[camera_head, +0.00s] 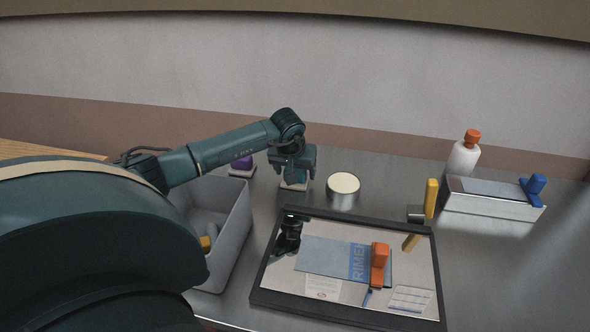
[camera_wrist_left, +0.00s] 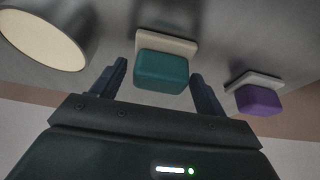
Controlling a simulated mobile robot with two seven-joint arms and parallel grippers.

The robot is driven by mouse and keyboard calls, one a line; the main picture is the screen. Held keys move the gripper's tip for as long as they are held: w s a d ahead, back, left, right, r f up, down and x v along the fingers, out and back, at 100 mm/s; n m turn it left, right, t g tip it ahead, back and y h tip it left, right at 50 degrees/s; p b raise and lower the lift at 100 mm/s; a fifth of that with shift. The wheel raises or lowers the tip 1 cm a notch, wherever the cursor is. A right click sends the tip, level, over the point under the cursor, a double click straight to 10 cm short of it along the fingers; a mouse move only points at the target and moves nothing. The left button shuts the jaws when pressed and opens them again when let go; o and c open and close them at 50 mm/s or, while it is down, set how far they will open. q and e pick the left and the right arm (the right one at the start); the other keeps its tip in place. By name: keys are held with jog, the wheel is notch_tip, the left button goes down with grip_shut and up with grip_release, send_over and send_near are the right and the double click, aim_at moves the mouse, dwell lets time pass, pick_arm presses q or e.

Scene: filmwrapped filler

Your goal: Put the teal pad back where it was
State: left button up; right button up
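The teal pad (camera_wrist_left: 161,72) sits against a pale, flat square base (camera_wrist_left: 166,43) in the left wrist view. In the head view my left gripper hides most of the pad, and the pale base (camera_head: 293,184) shows on the metal table below the fingers. My left gripper (camera_head: 293,168) points down over it. In the left wrist view its fingers (camera_wrist_left: 158,88) are spread on either side of the pad, with a gap showing on both sides. My right gripper is not in view.
A purple pad (camera_head: 242,164) on a similar base stands to the left, and a round pale-topped tin (camera_head: 343,187) to the right. A grey bin (camera_head: 236,222), a black-framed tray (camera_head: 335,314), a white bottle (camera_head: 463,158) and a metal box (camera_head: 490,205) stand around.

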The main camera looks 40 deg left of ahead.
pick_arm(q)
jog(key=shift+o, duration=0.2)
jog(key=v, duration=1.2)
dwell(0.4)
